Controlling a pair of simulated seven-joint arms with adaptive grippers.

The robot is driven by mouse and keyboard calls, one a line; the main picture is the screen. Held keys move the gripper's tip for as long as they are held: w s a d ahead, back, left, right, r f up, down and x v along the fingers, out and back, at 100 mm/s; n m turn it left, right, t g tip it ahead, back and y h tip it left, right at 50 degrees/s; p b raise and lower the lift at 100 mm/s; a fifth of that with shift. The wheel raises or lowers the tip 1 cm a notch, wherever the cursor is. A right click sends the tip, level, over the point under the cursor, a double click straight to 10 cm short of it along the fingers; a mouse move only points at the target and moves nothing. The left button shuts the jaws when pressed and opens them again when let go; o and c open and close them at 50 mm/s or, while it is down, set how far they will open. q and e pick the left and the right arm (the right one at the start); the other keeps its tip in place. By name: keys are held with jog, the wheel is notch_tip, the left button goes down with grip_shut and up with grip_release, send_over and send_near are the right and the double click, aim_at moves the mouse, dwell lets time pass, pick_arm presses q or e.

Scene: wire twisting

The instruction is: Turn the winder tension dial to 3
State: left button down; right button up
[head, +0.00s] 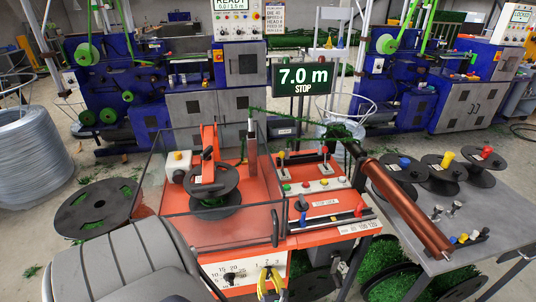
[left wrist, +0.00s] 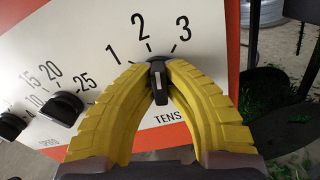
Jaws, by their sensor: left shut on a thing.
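The tension dial is a small black knob (left wrist: 158,82) on a white panel (left wrist: 95,30), under the printed numbers 1, 2 and 3. The knob stands almost upright, pointing roughly at the 2; its exact setting is hard to read. The yellow fingers of my left gripper (left wrist: 158,72) are shut on the knob, one on each side. In the head view my left gripper (head: 269,283) shows at the lower front of the orange winder (head: 240,225), its fingers hiding most of the dial. My right gripper is not in view.
Left of the dial is another black knob (left wrist: 66,108) on a scale including 15, 20 and 25. Above the panel, the winder has a clear guard and a black reel (head: 214,195). A grey table (head: 440,215) with spools stands at right. A display (head: 303,78) reads 7.0 m STOP.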

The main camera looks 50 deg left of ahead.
pick_arm(q)
jog(key=m, duration=0.6)
dwell(0.6)
jog(key=c, duration=1.4)
grip_release()
jog(key=shift+c, duration=0.2)
jog(key=shift+d, duration=0.1)
jog(key=v, duration=1.1)
jog(key=shift+s+d, duration=0.25)
jog(key=shift+d, duration=0.05)
jog(key=shift+f, duration=0.1)
